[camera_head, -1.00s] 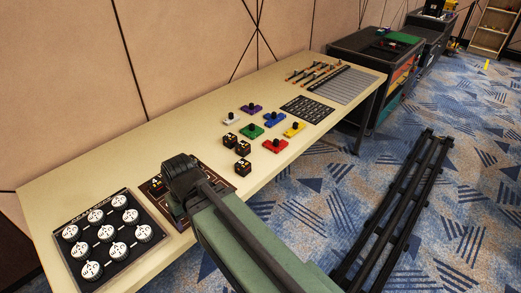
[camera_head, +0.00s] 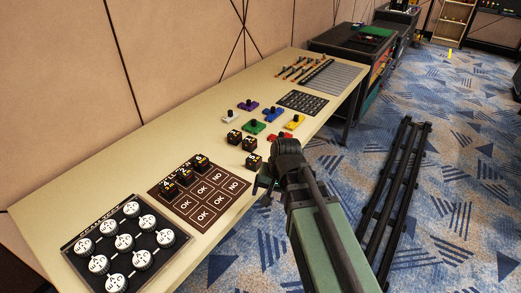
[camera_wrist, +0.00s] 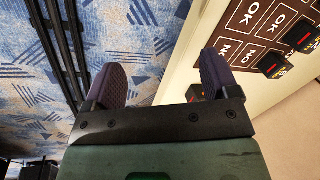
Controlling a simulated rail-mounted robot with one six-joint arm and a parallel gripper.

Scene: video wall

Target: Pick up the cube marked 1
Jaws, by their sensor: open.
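Several black cubes with yellow and white markings are on the table. Three loose cubes sit near its middle: one at the left (camera_head: 234,137), one beside it (camera_head: 248,143) and one nearer the front edge (camera_head: 253,161). Three more cubes (camera_head: 185,177) stand in a row on the brown OK/NO board. I cannot read which cube is marked 1. My gripper (camera_head: 265,183) is at the table's front edge, just in front of the nearest loose cube. In the wrist view my gripper (camera_wrist: 155,76) is open and empty; a dark cube (camera_wrist: 193,92) is partly hidden by the right finger.
The brown OK/NO board (camera_head: 203,217) and a board of round white pieces (camera_head: 74,245) lie left of my gripper. Coloured blocks with black knobs, such as the yellow one (camera_head: 295,121), stand beyond the loose cubes. A black rail (camera_head: 402,185) runs on the carpet at right.

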